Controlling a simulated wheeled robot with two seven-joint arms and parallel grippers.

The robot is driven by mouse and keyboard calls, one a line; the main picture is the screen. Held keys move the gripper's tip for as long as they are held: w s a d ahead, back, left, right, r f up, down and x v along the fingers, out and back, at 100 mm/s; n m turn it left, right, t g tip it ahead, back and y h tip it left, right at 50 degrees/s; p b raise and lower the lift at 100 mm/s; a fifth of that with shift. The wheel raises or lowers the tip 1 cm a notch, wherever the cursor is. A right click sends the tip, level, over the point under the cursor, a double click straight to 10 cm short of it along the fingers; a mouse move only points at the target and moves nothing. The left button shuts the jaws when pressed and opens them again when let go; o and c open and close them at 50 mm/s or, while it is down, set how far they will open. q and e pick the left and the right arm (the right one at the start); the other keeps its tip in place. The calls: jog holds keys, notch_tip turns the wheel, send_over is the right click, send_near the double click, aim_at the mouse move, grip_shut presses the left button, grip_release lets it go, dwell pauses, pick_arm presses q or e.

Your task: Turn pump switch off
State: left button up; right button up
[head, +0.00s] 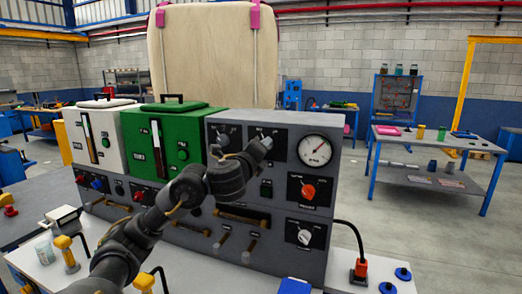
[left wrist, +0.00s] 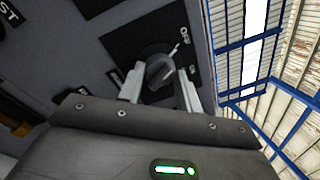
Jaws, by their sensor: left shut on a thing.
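A black rotary switch (left wrist: 158,72) sits on a dark square plate on the grey panel (head: 325,235). In the left wrist view it is between the two fingers of my left gripper (left wrist: 160,93), which is shut on it. A light pointer mark on the switch aims toward a label that looks like OFF (left wrist: 184,33). In the head view my left gripper (head: 266,143) is at the panel's upper middle, left of the round gauge (head: 316,151), and my arm hides part of the switch. My right gripper is in neither view.
A red knob (head: 308,191) and a white knob (head: 304,237) are right of my arm. Green (head: 152,165) and white (head: 108,153) units stand at left. Handles sit below my forearm. A red plug (head: 360,269) stands on the white bench at right.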

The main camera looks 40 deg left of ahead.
pick_arm(q)
jog(key=shift+n, duration=0.3)
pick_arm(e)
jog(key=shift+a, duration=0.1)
pick_arm(q)
jog(key=o, duration=1)
